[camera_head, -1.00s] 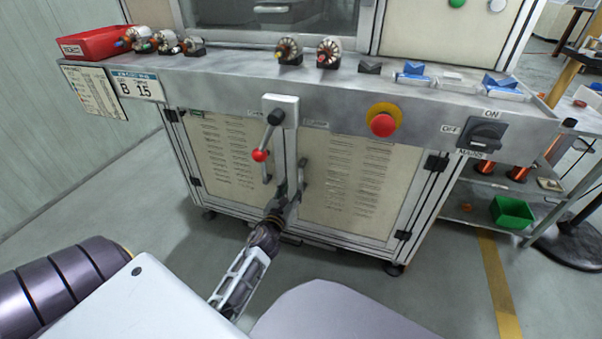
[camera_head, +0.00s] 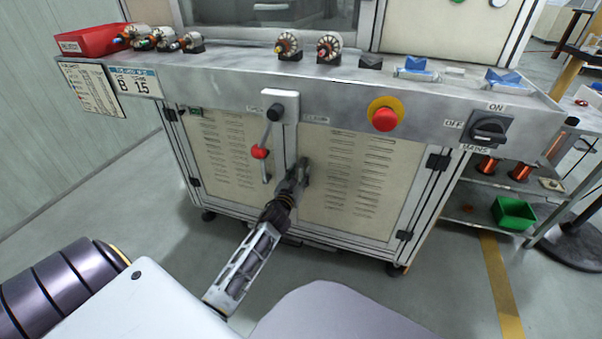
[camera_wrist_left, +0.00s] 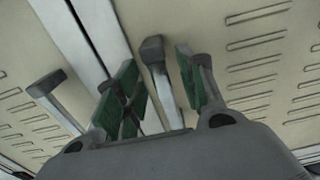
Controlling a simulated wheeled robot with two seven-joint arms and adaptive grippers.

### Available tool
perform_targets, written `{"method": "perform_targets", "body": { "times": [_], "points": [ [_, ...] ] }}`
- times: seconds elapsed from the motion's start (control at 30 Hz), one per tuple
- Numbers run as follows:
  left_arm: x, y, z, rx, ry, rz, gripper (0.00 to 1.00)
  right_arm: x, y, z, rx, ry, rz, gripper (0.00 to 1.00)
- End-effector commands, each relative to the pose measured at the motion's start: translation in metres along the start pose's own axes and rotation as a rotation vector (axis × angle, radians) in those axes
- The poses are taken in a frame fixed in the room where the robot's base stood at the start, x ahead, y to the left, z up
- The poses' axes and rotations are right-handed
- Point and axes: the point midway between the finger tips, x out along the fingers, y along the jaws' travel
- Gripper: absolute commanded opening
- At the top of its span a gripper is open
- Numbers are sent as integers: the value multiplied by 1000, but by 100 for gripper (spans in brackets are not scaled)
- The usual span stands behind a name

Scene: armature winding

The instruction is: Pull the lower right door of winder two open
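The lower right door (camera_head: 350,190) of the winder is a cream panel with vent slots. It looks shut, flush with the lower left door (camera_head: 222,160). Its upright grey handle (camera_head: 305,170) is partly hidden by my left gripper (camera_head: 296,178). In the left wrist view, my left gripper (camera_wrist_left: 160,85) has its two green-padded fingers apart. The right door's handle (camera_wrist_left: 156,70) stands between them, with a gap visible on both sides. The left door's handle (camera_wrist_left: 50,88) is outside the fingers, at the left. My right gripper is not in view.
A red stop button (camera_head: 385,117) and a rotary switch (camera_head: 488,131) are on the front ledge. Shelving with a green bin (camera_head: 514,212) stands right. Floor before the right door looks clear.

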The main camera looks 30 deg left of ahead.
Motion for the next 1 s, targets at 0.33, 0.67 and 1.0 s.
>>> {"method": "perform_targets", "body": {
  "times": [0.33, 0.67, 1.0],
  "points": [
    [18, 0, 0, 0, -1, -1, 39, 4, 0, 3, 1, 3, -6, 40],
    [19, 0, 1, 1, -1, 0, 39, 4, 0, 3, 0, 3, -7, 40],
    [19, 0, 1, 0, -1, 0, 0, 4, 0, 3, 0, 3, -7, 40]
  ]
}}
